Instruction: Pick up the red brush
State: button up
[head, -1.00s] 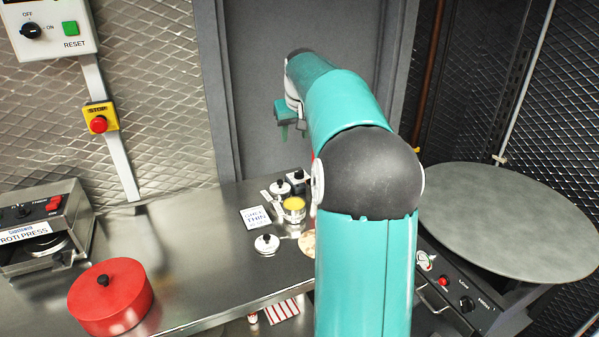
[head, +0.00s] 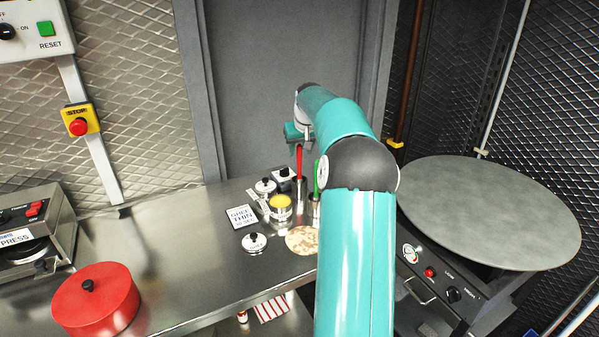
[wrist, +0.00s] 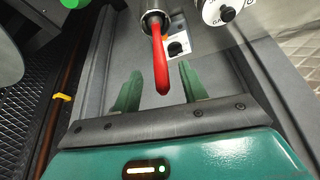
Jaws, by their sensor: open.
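The red brush (head: 299,160) stands handle up in a steel holder (head: 299,188) near the back of the steel counter. In the wrist view its red handle (wrist: 160,62) points toward my gripper and shows between the two green fingers. My gripper (wrist: 155,88) is open and empty, with a finger on each side of the handle's line. In the head view my gripper (head: 298,148) is close above the top of the brush; I cannot tell if they touch. The brush's lower end is hidden in the holder.
A green-handled tool (head: 320,176) stands in another holder just right of the brush, partly behind my arm. A yellow-filled pot (head: 280,205), lidded jars (head: 265,187) and a sign card (head: 242,217) stand nearby. A round griddle (head: 490,210) lies right. The counter's left middle is clear.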

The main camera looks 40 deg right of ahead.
aim_at(300, 153)
jog(key=x, duration=0.4)
jog(key=shift+f, duration=0.35)
grip_shut()
